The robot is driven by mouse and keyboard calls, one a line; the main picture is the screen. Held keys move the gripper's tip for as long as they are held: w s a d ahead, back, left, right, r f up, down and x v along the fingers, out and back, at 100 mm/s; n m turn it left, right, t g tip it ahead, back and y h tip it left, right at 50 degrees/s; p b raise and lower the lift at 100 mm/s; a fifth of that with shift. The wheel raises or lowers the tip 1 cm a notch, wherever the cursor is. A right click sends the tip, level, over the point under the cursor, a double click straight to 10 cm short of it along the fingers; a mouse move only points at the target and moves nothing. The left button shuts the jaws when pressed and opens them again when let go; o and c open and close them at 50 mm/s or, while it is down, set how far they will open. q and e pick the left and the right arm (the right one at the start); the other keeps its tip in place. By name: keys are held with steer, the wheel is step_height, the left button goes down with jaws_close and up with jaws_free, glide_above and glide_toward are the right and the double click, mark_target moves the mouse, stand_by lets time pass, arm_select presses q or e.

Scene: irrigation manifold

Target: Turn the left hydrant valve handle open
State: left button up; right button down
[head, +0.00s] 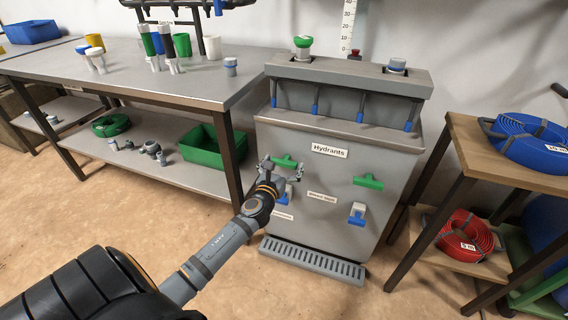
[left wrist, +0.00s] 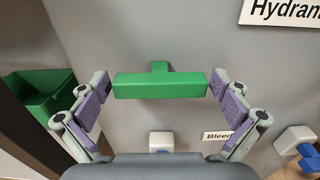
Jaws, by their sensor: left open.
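The left hydrant valve handle (head: 285,161) is a green bar on the front of the grey Hydrants cabinet (head: 345,185). In the left wrist view the handle (left wrist: 160,86) lies level, with a short green stem behind it. My left gripper (head: 282,170) is open in front of the handle. In the left wrist view its fingers (left wrist: 161,92) stand at the two ends of the bar, close to them; I cannot tell whether either pad touches. My right gripper is not in view.
A second green handle (head: 367,181) sits to the right, with a blue-and-white tap (head: 357,213) below it. A grate (head: 312,261) lies at the cabinet's foot. A steel workbench (head: 150,75) stands left and a wooden shelf (head: 492,150) with hoses stands right.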

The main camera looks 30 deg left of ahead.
arm_select(q)
steer(key=c, duration=1)
steer(key=shift+n, duration=0.3)
steer(key=n, duration=0.2)
steer(key=shift+n, duration=0.4)
steer(key=n+b, duration=0.1)
steer(key=n, duration=0.4)
steer(key=shift+a+f, duration=0.1)
steer(key=n+b, duration=0.1)
steer(key=n, duration=0.3)
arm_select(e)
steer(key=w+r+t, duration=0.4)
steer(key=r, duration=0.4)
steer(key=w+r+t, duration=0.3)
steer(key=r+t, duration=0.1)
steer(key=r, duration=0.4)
arm_select(q)
steer(key=n+b, duration=0.1)
steer(key=n, duration=0.5)
steer(key=shift+b, duration=0.35)
steer(key=shift+n, duration=0.3)
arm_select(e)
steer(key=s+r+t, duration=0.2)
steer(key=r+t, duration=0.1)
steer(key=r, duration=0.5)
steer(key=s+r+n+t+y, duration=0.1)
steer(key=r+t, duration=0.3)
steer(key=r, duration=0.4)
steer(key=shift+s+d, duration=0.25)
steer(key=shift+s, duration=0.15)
